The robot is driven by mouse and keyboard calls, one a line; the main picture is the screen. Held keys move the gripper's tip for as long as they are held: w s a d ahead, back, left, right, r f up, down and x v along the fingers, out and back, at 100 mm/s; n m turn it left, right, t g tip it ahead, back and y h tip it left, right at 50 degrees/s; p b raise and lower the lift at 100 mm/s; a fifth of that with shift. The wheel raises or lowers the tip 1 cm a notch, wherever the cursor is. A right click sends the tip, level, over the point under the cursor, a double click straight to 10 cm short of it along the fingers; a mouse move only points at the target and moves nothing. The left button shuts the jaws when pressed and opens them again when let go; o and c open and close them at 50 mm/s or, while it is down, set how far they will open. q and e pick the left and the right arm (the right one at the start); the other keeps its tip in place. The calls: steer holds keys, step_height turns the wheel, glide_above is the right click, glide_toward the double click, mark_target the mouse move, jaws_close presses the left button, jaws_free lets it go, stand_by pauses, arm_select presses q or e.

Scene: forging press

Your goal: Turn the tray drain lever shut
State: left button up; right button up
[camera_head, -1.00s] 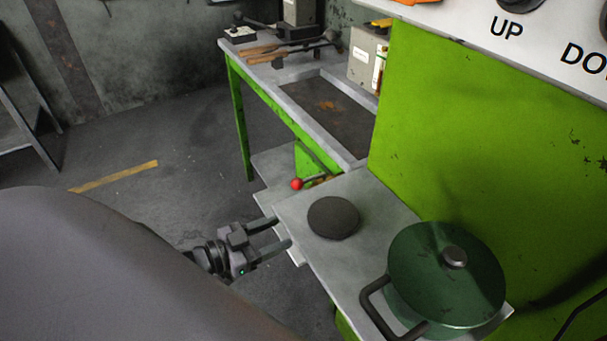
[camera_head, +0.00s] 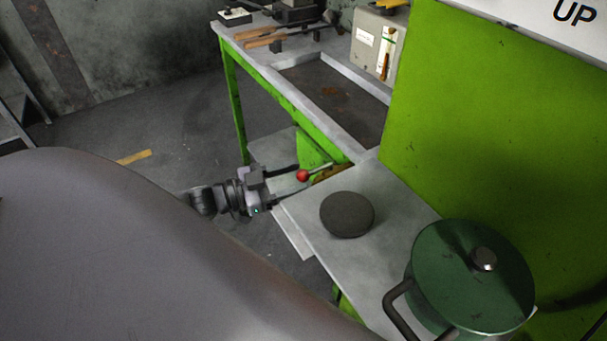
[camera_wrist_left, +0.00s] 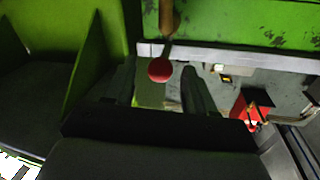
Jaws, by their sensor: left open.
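The drain lever has a red ball knob (camera_head: 302,176) on a thin rod, sticking out from the green bench side below the tray (camera_head: 330,100). My left gripper (camera_head: 289,181) is open, with its fingers pointing at the knob. In the left wrist view the red knob (camera_wrist_left: 159,69) appears between and just past the two fingertips of the left gripper (camera_wrist_left: 160,86), with its rod running up to the green panel. I see no clear contact, and the exact gap is hard to tell. My right gripper is not in view.
A grey shelf holds a dark round disc (camera_head: 347,214) and a green lidded pot (camera_head: 472,275), close right of my left gripper. A green press panel (camera_head: 470,130) stands at right. Tools (camera_head: 275,38) lie on the bench's far end. Open floor (camera_head: 150,125) is at left.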

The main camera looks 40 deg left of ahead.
mark_target(316, 170)
arm_select(q)
steer(key=shift+x, duration=1.4)
jaws_close()
